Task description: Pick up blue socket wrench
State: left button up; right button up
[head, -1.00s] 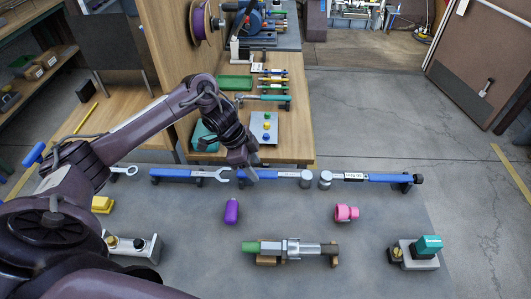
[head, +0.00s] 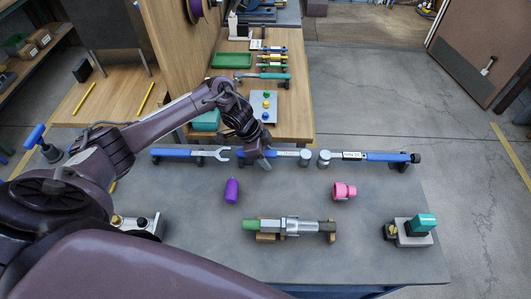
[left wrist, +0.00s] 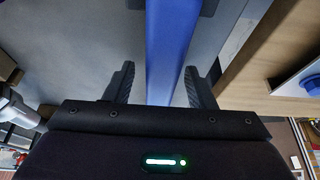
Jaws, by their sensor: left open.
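The blue socket wrench (head: 287,153) lies along the far edge of the grey bench, with its round silver socket head at its right end. My left gripper (head: 257,162) is at the left part of its blue handle in the head view. In the left wrist view the blue handle (left wrist: 172,50) runs between the two spread fingers of my left gripper (left wrist: 158,78), with a gap beside the left finger. The fingers hide part of the handle in the head view. My right gripper is not in view.
A blue open-end wrench (head: 185,153) lies to the left, and a blue torque wrench (head: 378,156) close to the right. A purple socket (head: 231,191), a pink part (head: 343,191) and a bolt assembly (head: 290,226) are nearer. A wooden table (head: 294,118) stands behind.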

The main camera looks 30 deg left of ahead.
pick_arm(q)
jog(key=c, duration=0.6)
grip_shut()
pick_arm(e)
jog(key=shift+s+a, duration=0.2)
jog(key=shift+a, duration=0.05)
pick_arm(q)
jog(key=shift+r, duration=0.1)
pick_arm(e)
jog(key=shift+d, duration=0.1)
